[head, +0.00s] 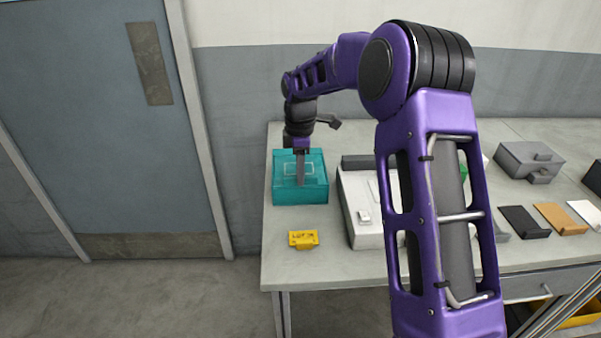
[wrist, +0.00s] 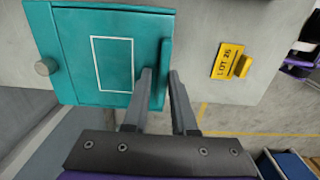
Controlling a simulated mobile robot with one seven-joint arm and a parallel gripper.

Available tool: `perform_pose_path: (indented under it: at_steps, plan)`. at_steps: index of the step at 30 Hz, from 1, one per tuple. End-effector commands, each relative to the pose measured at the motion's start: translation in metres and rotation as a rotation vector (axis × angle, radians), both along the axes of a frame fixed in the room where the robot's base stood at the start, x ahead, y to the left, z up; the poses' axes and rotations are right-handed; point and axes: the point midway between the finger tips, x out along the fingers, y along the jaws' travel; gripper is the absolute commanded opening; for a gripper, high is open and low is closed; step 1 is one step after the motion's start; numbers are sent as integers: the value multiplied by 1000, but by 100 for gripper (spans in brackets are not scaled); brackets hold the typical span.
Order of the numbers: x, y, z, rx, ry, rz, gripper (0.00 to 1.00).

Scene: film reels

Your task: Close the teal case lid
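The teal case (head: 313,192) sits at the table's left end. Its lid (wrist: 112,25), marked with a white rectangle outline, lies over the top and looks flat or nearly so. I cannot tell whether it is fully seated. My gripper (head: 300,182) points down over the case and covers part of the lid in the head view. In the wrist view, my gripper's two fingers (wrist: 161,72) stand apart near the lid's right edge, where a raised teal strip shows. Nothing is clearly held between them; contact with the lid cannot be told.
A yellow lot tag (head: 303,239) lies in front of the case. A pale device (head: 358,222) stands to its right, partly behind my arm. A grey box (head: 528,160) and several small flat pieces are farther right. A grey knob (wrist: 45,67) shows by the case's side.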

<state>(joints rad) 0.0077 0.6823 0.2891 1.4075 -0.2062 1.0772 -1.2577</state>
Motion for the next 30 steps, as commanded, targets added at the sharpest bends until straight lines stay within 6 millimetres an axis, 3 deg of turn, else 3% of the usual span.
perform_pose_path:
  at_steps: [1, 4, 13, 17, 30]
  plan:
    - [2, 0, 2, 1, -8, -1, 29]
    - [1, 0, 2, 1, -5, -1, 45]
    - [0, 0, 1, 0, 1, -1, 45]
    - [0, 0, 12, 0, -1, -1, 45]
    - [0, 0, 113, 1, -3, -1, 45]
